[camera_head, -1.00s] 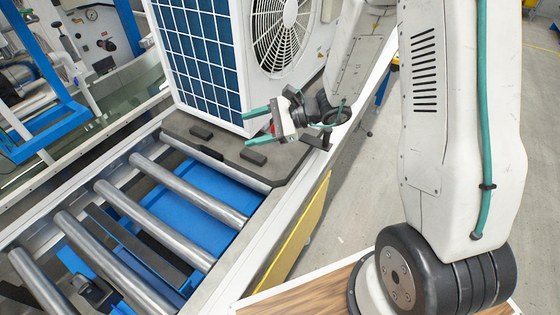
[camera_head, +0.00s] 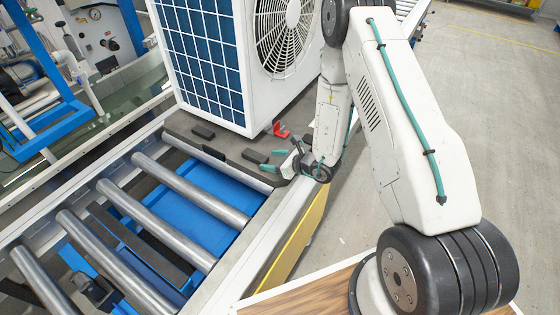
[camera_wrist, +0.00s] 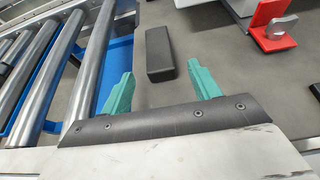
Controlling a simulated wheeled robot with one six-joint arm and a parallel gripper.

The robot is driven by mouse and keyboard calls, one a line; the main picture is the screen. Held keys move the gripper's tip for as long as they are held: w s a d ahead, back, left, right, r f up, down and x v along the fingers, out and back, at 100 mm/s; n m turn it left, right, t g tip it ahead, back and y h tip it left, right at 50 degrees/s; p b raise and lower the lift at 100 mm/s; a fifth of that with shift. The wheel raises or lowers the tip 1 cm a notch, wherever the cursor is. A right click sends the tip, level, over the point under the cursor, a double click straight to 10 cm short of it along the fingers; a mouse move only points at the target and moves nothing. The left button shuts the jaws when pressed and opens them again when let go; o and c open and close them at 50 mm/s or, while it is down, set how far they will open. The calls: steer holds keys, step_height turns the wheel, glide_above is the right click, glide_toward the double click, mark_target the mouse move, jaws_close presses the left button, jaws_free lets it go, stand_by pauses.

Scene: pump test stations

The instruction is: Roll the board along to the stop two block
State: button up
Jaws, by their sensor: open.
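The board (camera_head: 228,147) is a flat dark grey plate on the conveyor, carrying a white unit (camera_head: 245,70) with a fan and blue grille. It also shows in the wrist view (camera_wrist: 225,62). Two black pads lie on its near part, one (camera_head: 255,156) close to my gripper (camera_head: 273,160). My gripper is open and empty, low over the board's near right corner. In the wrist view its teal fingers (camera_wrist: 160,72) point toward that pad (camera_wrist: 160,54), apart from it. I cannot surely identify the stop two block.
Bare steel rollers (camera_head: 143,205) with blue panels between them run toward the lower left. A red bracket (camera_head: 281,130) stands on the board beside the unit; the wrist view shows it too (camera_wrist: 270,28). Piping and blue frames stand at the left. Floor is clear at right.

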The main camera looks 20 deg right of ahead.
mark_target(265, 159)
steer(key=shift+x, duration=1.9)
jaws_close()
